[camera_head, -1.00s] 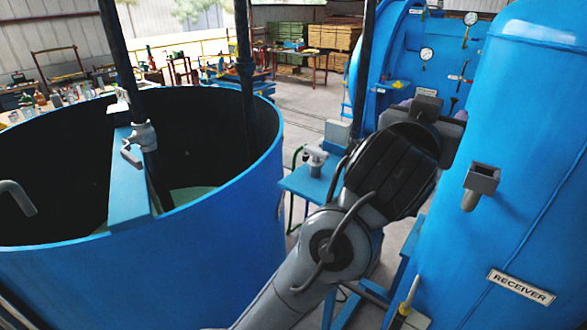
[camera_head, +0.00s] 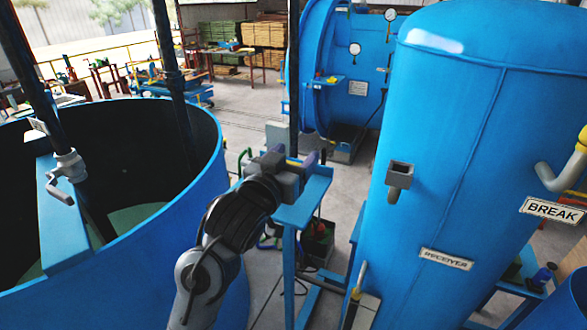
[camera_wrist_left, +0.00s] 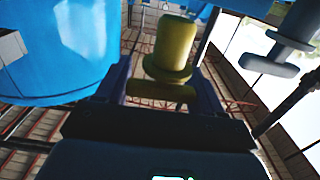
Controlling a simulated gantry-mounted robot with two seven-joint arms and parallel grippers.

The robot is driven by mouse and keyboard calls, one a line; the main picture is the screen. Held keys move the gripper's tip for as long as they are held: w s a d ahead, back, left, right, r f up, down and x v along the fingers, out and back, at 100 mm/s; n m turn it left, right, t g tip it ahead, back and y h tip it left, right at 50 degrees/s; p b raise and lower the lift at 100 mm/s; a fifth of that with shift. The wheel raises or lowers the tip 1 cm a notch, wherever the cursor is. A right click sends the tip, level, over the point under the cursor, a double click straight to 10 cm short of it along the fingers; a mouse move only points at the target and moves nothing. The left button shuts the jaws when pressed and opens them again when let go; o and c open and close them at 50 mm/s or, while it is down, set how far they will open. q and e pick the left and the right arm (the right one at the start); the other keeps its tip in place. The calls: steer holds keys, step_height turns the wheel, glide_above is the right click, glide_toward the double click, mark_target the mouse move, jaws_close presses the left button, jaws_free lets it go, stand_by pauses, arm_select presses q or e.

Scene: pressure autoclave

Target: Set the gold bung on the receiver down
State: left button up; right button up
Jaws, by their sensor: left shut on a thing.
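The gold bung (camera_wrist_left: 172,55) is between the two fingers of my left gripper (camera_wrist_left: 163,92) in the left wrist view. In the head view my left gripper (camera_head: 312,162) is over the small blue stand (camera_head: 310,194), left of the receiver and apart from it. The bung is hidden there behind the gripper. The receiver (camera_head: 450,130) is the tall blue tank with a RECEIVER label (camera_head: 446,259). My right gripper is not in view.
A large open blue vat (camera_head: 205,220) with a blue plank across it stands at the left. The blue autoclave with gauges (camera_head: 355,48) is behind. A BREAK sign (camera_head: 552,209) and a grey pipe are at the right. A grey fitting (camera_wrist_left: 288,45) is near the bung.

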arm_select(q)
step_height(320, 180, down, 3)
steer(key=shift+f+p, duration=0.1)
steer(key=shift+p, duration=0.25)
steer(key=shift+f, duration=0.15)
steer(key=o, duration=1.1)
steer(key=shift+c, duration=0.2)
